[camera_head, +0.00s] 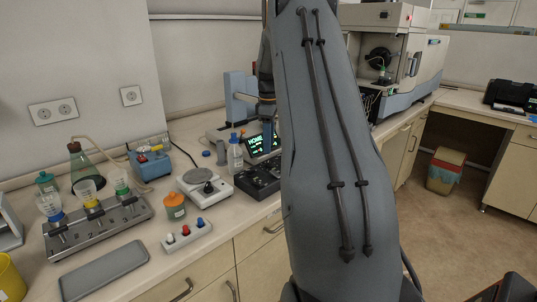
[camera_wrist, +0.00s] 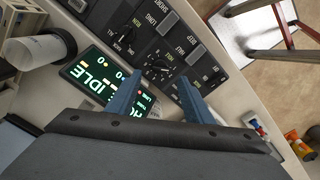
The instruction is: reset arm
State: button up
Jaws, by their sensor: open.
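My arm (camera_head: 330,150) stands upright in the middle of the head view and hides part of the bench behind it. My gripper (camera_wrist: 158,96) shows in the wrist view as two blue fingers spread apart, with nothing between them. It is above the bench, over a control panel with knobs and switches (camera_wrist: 160,62) and a dark screen with green text (camera_wrist: 92,80) reading IDLE. The screen (camera_head: 258,147) and the black control box (camera_head: 259,181) also show in the head view, left of my arm. How high the fingers are above the panel is hard to tell.
A large instrument (camera_head: 425,62) stands behind my arm. Floor at right is clear near a bin (camera_head: 446,171).

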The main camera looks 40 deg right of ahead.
jog(key=shift+r, duration=1)
